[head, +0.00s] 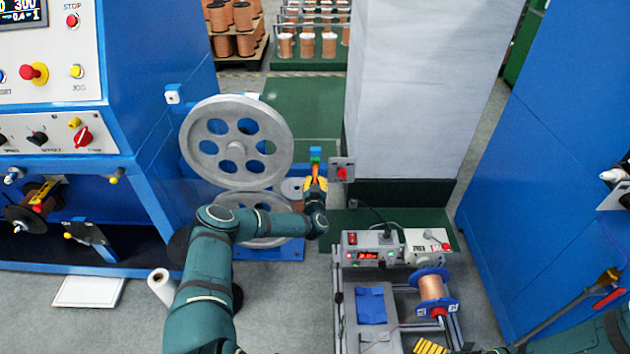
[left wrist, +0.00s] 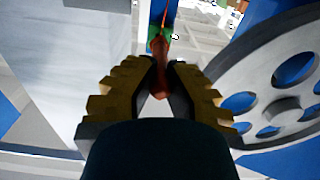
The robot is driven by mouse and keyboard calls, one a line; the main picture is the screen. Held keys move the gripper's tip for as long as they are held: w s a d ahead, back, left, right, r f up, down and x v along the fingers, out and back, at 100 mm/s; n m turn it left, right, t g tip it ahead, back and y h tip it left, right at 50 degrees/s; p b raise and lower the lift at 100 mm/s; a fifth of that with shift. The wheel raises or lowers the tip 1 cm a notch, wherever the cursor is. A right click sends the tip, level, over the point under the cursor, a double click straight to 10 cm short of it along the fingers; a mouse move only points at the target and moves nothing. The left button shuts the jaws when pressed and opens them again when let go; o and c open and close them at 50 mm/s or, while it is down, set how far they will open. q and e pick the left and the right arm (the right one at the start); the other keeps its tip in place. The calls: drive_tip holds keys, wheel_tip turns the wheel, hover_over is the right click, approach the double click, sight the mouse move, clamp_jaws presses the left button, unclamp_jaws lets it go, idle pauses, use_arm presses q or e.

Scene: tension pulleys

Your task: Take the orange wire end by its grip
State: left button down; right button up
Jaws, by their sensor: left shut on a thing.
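The orange wire end (head: 316,170) stands upright below a small blue and green holder (head: 316,154), beside the large grey pulley wheel. My left gripper (head: 316,184) is shut on its orange grip from below. In the left wrist view the orange-red grip (left wrist: 160,78) lies between the yellow ribbed fingers (left wrist: 160,92), with the green part of the holder (left wrist: 155,36) just beyond. The fingers hide part of the grip. The yellow fingers of my right gripper (head: 430,347) show only in part at the bottom edge, so its opening is unclear.
Spoked grey pulleys (head: 237,142) stand left of the left gripper. A red-button box (head: 342,172) is close on its right. A bench with a power unit (head: 370,250) and copper spool (head: 431,290) stands lower right. Blue machine cabinets flank both sides.

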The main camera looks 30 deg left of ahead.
use_arm(q)
drive_tip(key=shift+p+v, duration=1.15)
drive_tip(key=shift+v, duration=0.25)
idle(0.4)
idle(0.4)
